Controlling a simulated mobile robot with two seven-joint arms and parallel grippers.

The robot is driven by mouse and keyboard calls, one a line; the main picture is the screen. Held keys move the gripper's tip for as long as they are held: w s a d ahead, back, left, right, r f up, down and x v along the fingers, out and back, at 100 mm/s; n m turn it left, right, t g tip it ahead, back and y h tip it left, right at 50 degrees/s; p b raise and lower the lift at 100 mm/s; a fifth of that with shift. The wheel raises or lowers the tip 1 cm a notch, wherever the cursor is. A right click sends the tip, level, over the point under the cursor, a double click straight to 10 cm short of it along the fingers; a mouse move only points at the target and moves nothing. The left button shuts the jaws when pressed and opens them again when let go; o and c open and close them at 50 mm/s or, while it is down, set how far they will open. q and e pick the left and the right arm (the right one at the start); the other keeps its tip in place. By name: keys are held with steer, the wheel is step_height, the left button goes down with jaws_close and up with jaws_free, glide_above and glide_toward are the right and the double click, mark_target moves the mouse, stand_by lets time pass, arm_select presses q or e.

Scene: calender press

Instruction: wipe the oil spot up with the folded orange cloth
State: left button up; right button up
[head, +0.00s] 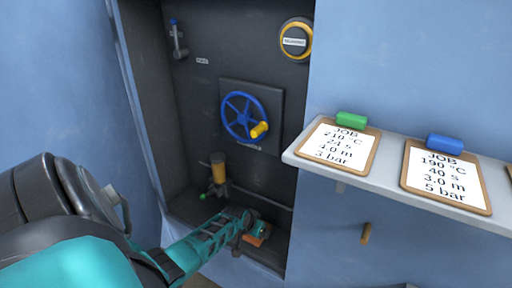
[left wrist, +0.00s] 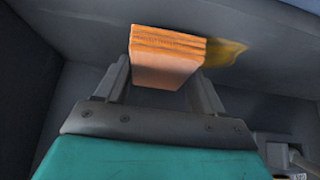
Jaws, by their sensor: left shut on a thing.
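The folded orange cloth (left wrist: 168,58) is between the two fingers of my left gripper (left wrist: 165,82) in the left wrist view, and the gripper is shut on it. A yellow-brown oil spot (left wrist: 224,52) shows on the grey surface just right of the cloth; part of it may be hidden behind the cloth. The oil spot is hard to make out there. My right gripper is in neither view.
The recess's back panel carries a blue handwheel (head: 237,117) with a yellow knob, and an amber oil cup (head: 218,168) on a pipe above the gripper. A shelf (head: 302,157) with job clipboards (head: 340,142) juts out at right. A wooden peg (head: 365,234) sticks out below it.

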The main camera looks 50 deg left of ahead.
arm_select(q)
steer(key=shift+f+b, duration=0.5)
steer(key=shift+f, duration=0.1)
steer(key=shift+s+a, duration=0.3)
steer(key=shift+a, duration=0.6)
steer(key=shift+s+a+r, duration=0.1)
steer(key=shift+s+a, duration=0.1)
steer(key=shift+a, duration=0.55)
steer(key=shift+s+a, duration=0.35)
steer(key=shift+a, duration=0.8)
steer(key=shift+s+a, duration=0.4)
steer(key=shift+a, duration=0.75)
steer(key=shift+s+a, duration=0.35)
steer(key=shift+a, duration=0.8)
steer(key=shift+f, duration=0.2)
steer(key=shift+d, duration=0.1)
